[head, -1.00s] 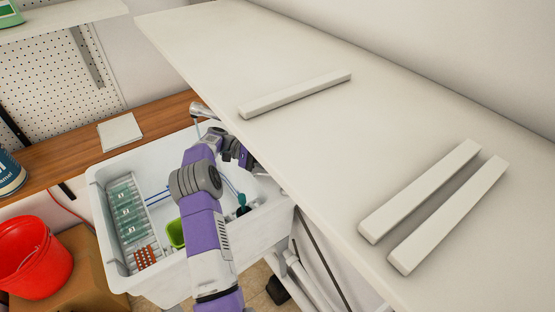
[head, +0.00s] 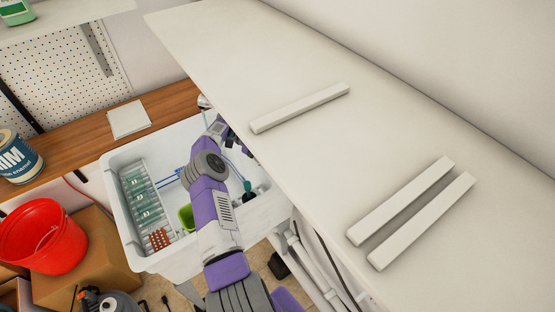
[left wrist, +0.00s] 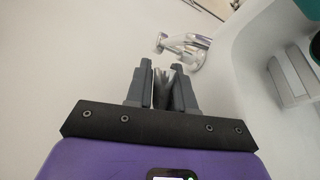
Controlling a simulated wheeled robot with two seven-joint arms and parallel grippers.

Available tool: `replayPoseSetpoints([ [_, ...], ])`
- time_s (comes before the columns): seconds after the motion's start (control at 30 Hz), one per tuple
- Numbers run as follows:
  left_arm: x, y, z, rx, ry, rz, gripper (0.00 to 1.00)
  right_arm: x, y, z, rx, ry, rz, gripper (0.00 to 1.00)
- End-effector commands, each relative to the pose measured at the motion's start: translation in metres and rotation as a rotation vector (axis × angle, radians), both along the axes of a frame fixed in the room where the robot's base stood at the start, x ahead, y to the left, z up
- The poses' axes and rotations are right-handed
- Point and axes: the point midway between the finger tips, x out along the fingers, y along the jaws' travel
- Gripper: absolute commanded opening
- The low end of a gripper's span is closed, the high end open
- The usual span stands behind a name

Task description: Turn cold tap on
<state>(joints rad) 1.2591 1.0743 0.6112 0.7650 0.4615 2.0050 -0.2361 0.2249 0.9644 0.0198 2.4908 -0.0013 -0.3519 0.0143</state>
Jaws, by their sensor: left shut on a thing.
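The chrome faucet (left wrist: 187,46) shows just beyond the fingertips. In the head view my left arm reaches over the white sink (head: 115,208) to its far right side. There the shelf edge hides the gripper's fingertips and most of the faucet (head: 203,101). My right gripper is not in view.
A wide white shelf (head: 300,150) overhangs the sink's right side, close to my left arm. The sink holds a bottle rack (head: 143,195) and a green cup (head: 187,217). A red bucket (head: 45,235) stands on a box at left.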

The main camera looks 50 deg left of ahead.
Motion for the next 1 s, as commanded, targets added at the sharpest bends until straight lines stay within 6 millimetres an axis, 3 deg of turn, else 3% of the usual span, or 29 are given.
replayPoseSetpoints([
  [0.27, -0.0045, 0.0014, -0.0001, 0.0, 0.005, -0.007, 0.0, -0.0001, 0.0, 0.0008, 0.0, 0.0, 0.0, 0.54],
  [0.3, -0.0045, 0.0014, 0.0, 0.001, 0.005, -0.007, 0.29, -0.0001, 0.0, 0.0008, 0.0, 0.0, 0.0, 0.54],
  [0.4, -0.003, 0.0006, 0.0004, 0.0, 0.005, -0.007, 0.43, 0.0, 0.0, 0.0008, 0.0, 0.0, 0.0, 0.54],
  [0.83, -0.0011, -0.0001, 0.0007, 0.0, 0.002, -0.005, 0.43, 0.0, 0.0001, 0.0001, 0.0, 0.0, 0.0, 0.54],
  [1.0, 0.0042, -0.0051, -0.0015, 0.002, 0.004, -0.012, 0.43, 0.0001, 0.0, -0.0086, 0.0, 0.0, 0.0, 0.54],
])
